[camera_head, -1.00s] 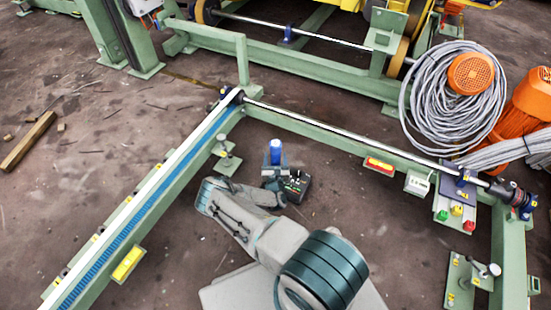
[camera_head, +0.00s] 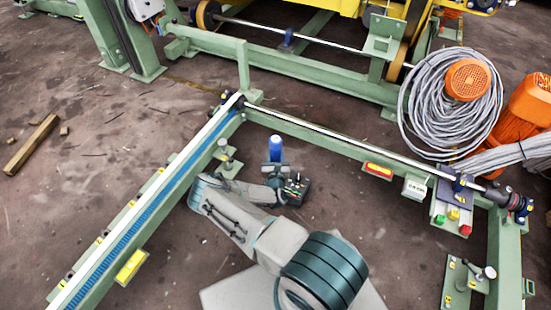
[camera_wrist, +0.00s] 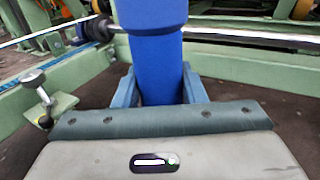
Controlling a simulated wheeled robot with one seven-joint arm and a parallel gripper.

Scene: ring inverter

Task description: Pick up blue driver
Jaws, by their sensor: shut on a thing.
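The blue driver (camera_head: 276,148) stands upright as a blue cylinder at the end of my arm in the head view. In the wrist view the blue driver (camera_wrist: 155,62) fills the upper middle, wider at its top. My gripper (camera_wrist: 157,88) is shut on it, with a blue-grey finger on each side. The lower end of the driver is hidden behind my gripper's body. In the head view my gripper (camera_head: 275,172) is small and its fingers are hard to make out.
A green frame with a blue toothed strip (camera_head: 140,225) runs along the left. A metal rod (camera_head: 340,135) crosses behind the driver. A box with buttons (camera_head: 445,205) and a coiled grey cable (camera_head: 428,100) are at the right.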

